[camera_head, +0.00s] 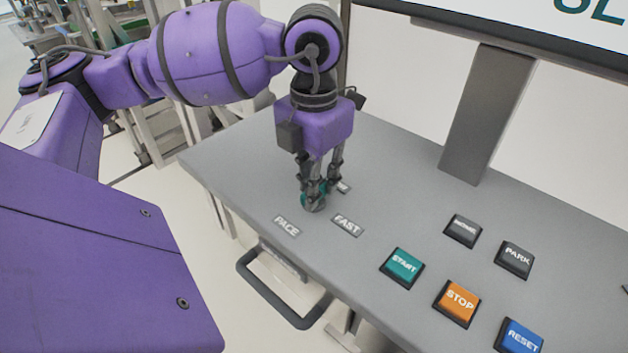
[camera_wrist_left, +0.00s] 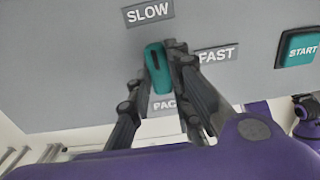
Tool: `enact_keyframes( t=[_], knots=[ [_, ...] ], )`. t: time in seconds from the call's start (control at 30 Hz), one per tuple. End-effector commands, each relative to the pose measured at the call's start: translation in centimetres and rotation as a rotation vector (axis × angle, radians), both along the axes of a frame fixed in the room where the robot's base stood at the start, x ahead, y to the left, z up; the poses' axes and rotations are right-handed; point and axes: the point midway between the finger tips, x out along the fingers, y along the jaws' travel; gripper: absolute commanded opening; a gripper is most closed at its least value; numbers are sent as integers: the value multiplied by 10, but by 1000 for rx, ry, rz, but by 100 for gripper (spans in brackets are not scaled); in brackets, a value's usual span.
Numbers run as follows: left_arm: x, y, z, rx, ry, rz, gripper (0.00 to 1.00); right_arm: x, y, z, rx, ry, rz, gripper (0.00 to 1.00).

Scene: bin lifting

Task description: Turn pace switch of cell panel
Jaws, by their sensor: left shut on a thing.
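The pace switch is a teal knob with a dark line along its top, seen between my fingers in the left wrist view (camera_wrist_left: 156,66). In the head view only its lower part (camera_head: 313,203) shows below the fingertips. My left gripper (camera_head: 316,187) points down and is shut on the knob. In the left wrist view the knob's long side runs roughly from the SLOW label (camera_wrist_left: 148,12) towards the PACE label (camera_wrist_left: 163,105). The FAST label (camera_head: 347,224) lies to the right of the knob. My right gripper is in neither view.
The grey panel (camera_head: 395,190) carries a teal START button (camera_head: 402,267), an orange STOP button (camera_head: 457,302), a blue RESET button (camera_head: 520,337), a PARK button (camera_head: 515,259) and another dark button (camera_head: 463,230). A screen post (camera_head: 488,115) stands behind. A dark handle (camera_head: 285,300) juts from the front edge.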

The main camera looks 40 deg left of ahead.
Motion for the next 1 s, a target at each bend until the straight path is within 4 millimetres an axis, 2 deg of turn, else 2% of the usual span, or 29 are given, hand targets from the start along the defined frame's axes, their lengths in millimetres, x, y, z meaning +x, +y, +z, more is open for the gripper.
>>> enact_keyframes(
  t=[0.3, 0.33, 0.47, 0.8, 0.87, 1.0],
  knots=[
    [0, 0, 0, 0, 0, 5, 0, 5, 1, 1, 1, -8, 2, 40],
    [0, 0, 0, 0, 0, 5, 20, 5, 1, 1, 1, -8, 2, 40],
    [0, 0, 0, 0, 0, 4, 37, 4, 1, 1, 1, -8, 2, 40],
    [0, 0, 2, 0, -1, 3, 38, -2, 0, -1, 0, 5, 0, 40],
    [1, 0, 6, 0, -2, 2, 38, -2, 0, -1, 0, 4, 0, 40],
    [1, 0, 28, 1, -6, 3, 38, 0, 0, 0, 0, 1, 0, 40]
  ],
)
